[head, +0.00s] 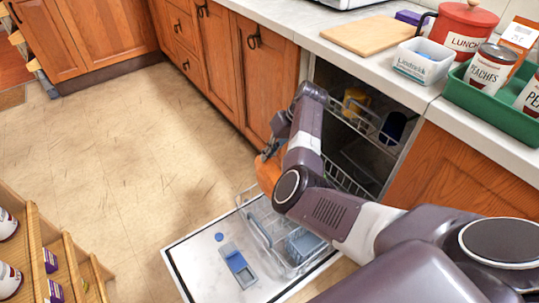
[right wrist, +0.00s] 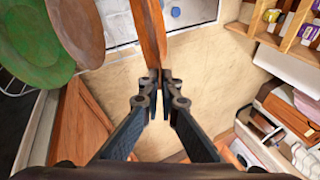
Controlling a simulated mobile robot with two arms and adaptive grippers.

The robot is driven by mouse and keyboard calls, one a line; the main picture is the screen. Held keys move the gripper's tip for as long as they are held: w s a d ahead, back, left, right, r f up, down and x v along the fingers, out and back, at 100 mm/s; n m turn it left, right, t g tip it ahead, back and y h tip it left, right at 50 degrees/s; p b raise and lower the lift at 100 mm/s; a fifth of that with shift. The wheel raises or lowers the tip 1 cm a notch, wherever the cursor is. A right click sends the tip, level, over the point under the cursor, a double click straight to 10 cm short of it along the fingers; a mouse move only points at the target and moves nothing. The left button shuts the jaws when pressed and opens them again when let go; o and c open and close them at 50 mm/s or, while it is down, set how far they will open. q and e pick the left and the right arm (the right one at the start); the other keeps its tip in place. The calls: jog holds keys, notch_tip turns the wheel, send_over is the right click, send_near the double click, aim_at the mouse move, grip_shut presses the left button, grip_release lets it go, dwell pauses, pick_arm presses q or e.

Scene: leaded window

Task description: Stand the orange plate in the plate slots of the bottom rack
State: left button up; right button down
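The orange plate (right wrist: 149,28) is seen edge-on in the right wrist view, its near rim between the fingertips of my right gripper (right wrist: 160,76), which is shut on it. The bottom rack (head: 262,222) is pulled out over the lowered dishwasher door. Its plate slots are mostly hidden by my arm. The left gripper is not in view.
A green plate (right wrist: 38,45) and a brown plate (right wrist: 77,30) stand left of the held plate. The upper rack (head: 362,125) is inside the dishwasher. The door (head: 200,254) has a blue-lidded dispenser. A wooden shelf (head: 52,250) stands lower left; the floor between is clear.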

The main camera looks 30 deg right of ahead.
pick_arm(q)
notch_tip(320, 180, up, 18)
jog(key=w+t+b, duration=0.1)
jog(key=b, duration=0.6)
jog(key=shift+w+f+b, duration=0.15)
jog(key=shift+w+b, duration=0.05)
jog(key=shift+b, duration=0.1)
pick_arm(e)
notch_tip(320, 180, down, 15)
dwell(1.6)
jog(key=shift+d+f, duration=0.1)
jog(key=c, duration=2.6)
grip_release()
jog(key=shift+c, duration=0.2)
jog(key=o, duration=0.6)
jog(key=shift+c, duration=0.2)
